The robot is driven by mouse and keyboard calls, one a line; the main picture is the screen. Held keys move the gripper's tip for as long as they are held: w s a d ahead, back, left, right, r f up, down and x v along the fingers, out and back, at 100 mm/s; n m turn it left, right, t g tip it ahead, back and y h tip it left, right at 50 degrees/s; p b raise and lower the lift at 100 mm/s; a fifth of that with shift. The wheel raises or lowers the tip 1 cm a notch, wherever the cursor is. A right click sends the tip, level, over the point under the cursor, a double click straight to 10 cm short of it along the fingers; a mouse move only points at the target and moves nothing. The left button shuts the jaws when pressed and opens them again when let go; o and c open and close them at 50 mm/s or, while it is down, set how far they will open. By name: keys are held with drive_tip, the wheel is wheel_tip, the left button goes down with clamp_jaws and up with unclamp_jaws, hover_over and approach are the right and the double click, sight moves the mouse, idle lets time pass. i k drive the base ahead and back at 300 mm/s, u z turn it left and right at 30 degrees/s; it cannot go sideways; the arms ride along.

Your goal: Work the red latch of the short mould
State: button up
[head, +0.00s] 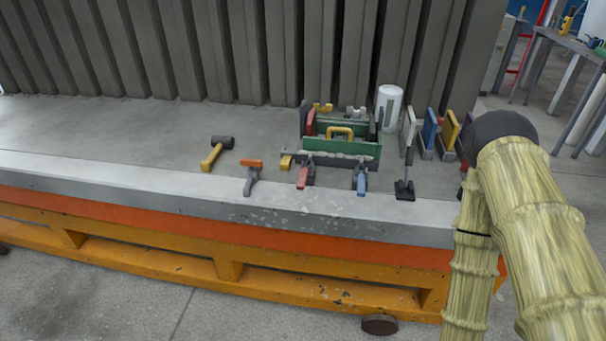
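A green mould (340,161) with a yellow handle on it stands on the bench, right of the middle; I take it to be the short mould. A small latch with a red handle (302,178) sits at its front left, near the bench's front edge. A latch with a blue handle (361,184) sits at its front right. I cannot tell whether the red latch is open or closed. My sleeved arm rises at the right, apart from the mould and latches. My gripper cannot be made out.
A mallet (221,143) and an orange-topped tool (251,166) lie left of the mould. A white cylinder (388,107) stands behind it. Several coloured upright panels and a black-based tool (404,189) stand to its right. Grey ribbed panels (200,50) back the bench. The bench's left is clear.

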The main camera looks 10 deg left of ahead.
sight(300, 184)
drive_tip(key=k, duration=1.25)
drive_tip(key=u, duration=0.7)
drive_tip(key=i, duration=1.25)
drive_tip(key=z, duration=0.7)
